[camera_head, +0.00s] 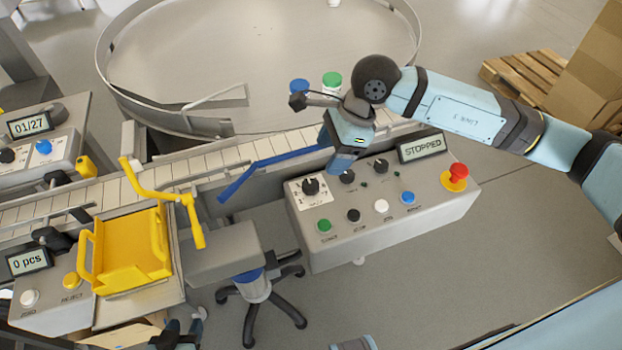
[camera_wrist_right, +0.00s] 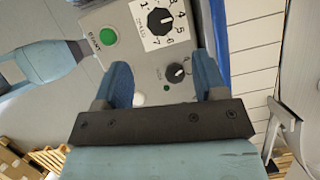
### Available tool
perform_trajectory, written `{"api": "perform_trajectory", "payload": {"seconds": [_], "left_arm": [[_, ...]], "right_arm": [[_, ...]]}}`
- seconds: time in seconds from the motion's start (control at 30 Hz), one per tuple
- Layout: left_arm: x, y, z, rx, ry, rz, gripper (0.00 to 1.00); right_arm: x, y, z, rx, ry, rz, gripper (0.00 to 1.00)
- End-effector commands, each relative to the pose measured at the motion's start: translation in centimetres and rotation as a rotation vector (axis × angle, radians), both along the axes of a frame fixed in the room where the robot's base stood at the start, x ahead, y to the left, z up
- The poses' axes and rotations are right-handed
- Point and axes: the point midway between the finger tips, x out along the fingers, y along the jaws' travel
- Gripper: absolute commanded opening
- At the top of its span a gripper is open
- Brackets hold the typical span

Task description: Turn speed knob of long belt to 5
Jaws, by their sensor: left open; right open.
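A grey control panel (camera_head: 340,240) carries a black speed knob (camera_head: 311,187) on a white numbered dial. In the right wrist view the knob (camera_wrist_right: 160,21) is near the top, with digits up to 7 around it. I cannot tell clearly where its pointer stands. My right gripper (camera_head: 341,166) is over the panel's back edge, to the right of the knob and apart from it. Its two fingers (camera_wrist_right: 162,80) are open and empty, with a smaller knob (camera_wrist_right: 178,73) in view between them. My left gripper (camera_head: 180,335) is low at the bottom left, partly cut off, open.
The panel also has a red stop button (camera_head: 457,172), a STOPPED display (camera_head: 421,148) and a green button (camera_head: 323,226). A blue guide rail (camera_head: 270,163) runs behind it. A yellow tray (camera_head: 125,252) and a stool (camera_head: 253,290) stand left.

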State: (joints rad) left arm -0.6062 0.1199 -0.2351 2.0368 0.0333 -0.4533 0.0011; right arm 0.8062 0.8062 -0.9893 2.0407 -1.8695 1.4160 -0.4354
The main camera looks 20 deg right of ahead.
Motion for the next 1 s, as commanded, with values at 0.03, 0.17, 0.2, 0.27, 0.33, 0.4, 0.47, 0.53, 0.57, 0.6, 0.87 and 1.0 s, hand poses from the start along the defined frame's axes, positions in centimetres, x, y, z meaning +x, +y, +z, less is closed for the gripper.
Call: {"api": "perform_trajectory", "payload": {"seconds": [0.03, 0.17, 0.2, 0.27, 0.33, 0.4, 0.47, 0.53, 0.57, 0.6, 0.87, 1.0], "left_arm": [[0.0, 0.0, 0.0, 0.001, 0.001, -0.001, 0.43], [-0.1, 0.1, 0.0, 0.005, 0.001, -0.002, 0.43], [-0.1, 0.1, 0.0, 0.007, 0.001, -0.003, 0.43], [-0.1, 0.2, 0.0, 0.009, 0.002, -0.005, 0.43], [-0.1, 0.3, 0.0, 0.011, 0.002, -0.006, 0.43], [-0.2, 0.4, 0.0, 0.014, 0.002, -0.007, 0.43], [-0.2, 0.4, -0.1, 0.014, 0.002, -0.007, 0.43], [-0.2, 0.4, -0.1, 0.014, 0.002, -0.007, 0.43], [-0.2, 0.4, -0.1, 0.014, 0.002, -0.007, 0.43], [-0.2, 0.4, -0.1, 0.014, 0.002, -0.007, 0.43], [-0.2, 0.3, 0.0, 0.011, 0.001, -0.004, 0.43], [-0.1, 0.3, 0.0, 0.009, 0.001, -0.002, 0.43]], "right_arm": [[-0.1, 0.6, -1.1, 0.001, 0.004, 0.003, 0.65], [0.0, 1.7, -3.7, 0.002, 0.005, 0.003, 0.65], [0.1, 2.0, -4.5, 0.002, 0.003, 0.002, 0.65], [0.1, 2.4, -5.5, 0.003, 0.003, 0.002, 0.65], [0.2, 2.8, -6.5, 0.002, 0.003, 0.002, 0.65], [0.2, 3.1, -7.3, 0.002, 0.003, 0.0, 0.65], [0.3, 3.3, -7.8, 0.003, 0.002, 0.001, 0.65], [0.3, 3.5, -8.2, 0.003, 0.001, 0.0, 0.65], [0.3, 3.5, -8.3, 0.003, 0.001, 0.0, 0.65], [0.3, 3.6, -8.4, 0.003, 0.002, 0.001, 0.65], [0.3, 3.6, -8.5, 0.003, 0.001, 0.0, 0.65], [0.3, 3.6, -8.5, 0.003, 0.001, 0.0, 0.35]]}}
